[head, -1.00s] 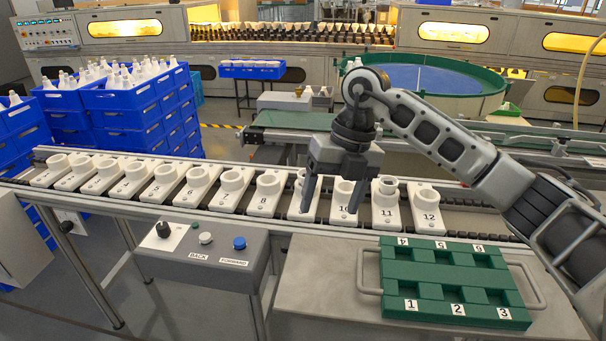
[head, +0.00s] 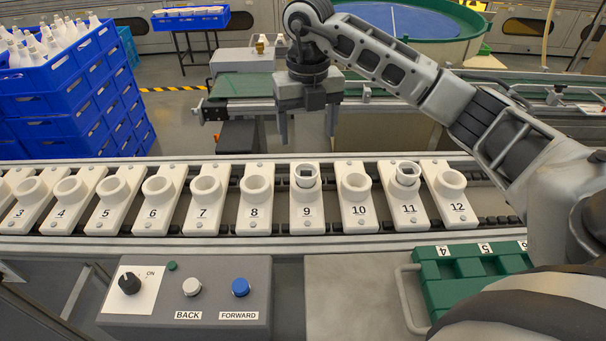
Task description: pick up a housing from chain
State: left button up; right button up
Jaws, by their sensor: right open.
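White numbered holders with round cups ride on the chain conveyor (head: 270,226). Holder 9 (head: 307,222) has a greyish housing (head: 305,175) standing in its cup. Holder 11 (head: 408,219) also has a housing (head: 407,173) in its cup. The cups of holder 8 (head: 256,187) and holder 10 (head: 355,187) look empty. My right gripper (head: 307,140) is open and empty, fingers pointing down, and appears above and beyond holder 9, apart from it. My left gripper is not in view.
A control box (head: 190,293) with BACK and FORWARD buttons stands in front of the chain. A green numbered tray (head: 440,285) lies at the right front, partly hidden by my arm. Blue crates (head: 70,110) are stacked at the left.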

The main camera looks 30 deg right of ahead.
aim_at(306, 167)
jog(key=f, duration=0.7)
jog(key=f+p, duration=0.1)
jog(key=f, duration=0.2)
jog(key=shift+w+f, duration=0.25)
jog(key=c, duration=1)
